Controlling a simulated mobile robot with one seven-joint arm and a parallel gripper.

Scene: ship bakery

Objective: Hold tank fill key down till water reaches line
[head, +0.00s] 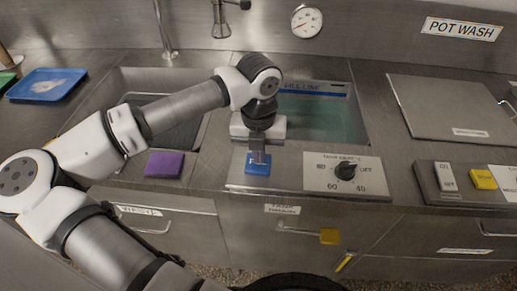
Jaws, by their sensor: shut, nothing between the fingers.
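A blue key (257,168) sits on the front ledge of the sink unit. My gripper (258,161) is shut and points down onto this key, covering its upper part; its tips appear to touch it, but I cannot tell how far the key is pressed. Behind it is a tank (356,97) holding greenish water (318,121). A blue line marked as a fill line (312,95) runs along the tank's back wall. The water surface looks below this line. My wrist hides the left part of the tank.
A dial (345,170) on a white plate is right of the key. A purple sponge (164,164) lies to the left, before an empty-looking basin (128,88). A metal lid (440,105), a yellow key (483,179) and a white switch (446,176) are at right. A tap (163,35) stands behind.

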